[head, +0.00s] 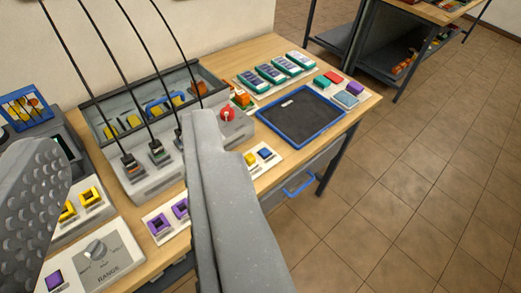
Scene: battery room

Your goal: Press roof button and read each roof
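My gripper (128,140) is open. Its dimpled grey finger is at the left edge and its long smooth finger at the centre, with nothing held between them. They hang over the near part of the bench. I cannot tell which thing is the roof button or a roof. Square buttons sit on pale panels: yellow ones (91,195) at left, purple ones (181,209) partly behind my finger, a purple one (54,280) at lower left, and a yellow (250,159) and blue (265,153) pair right of my finger. A red round knob (227,114) stands behind that pair.
A wooden bench (364,97) carries a clear-fronted case (93,119) with black cables, a dial panel (118,259), a blue-rimmed dark tray (301,111) and several teal blocks (270,73). A blue drawer handle (299,186) juts out at right. Tiled floor (420,190) is clear.

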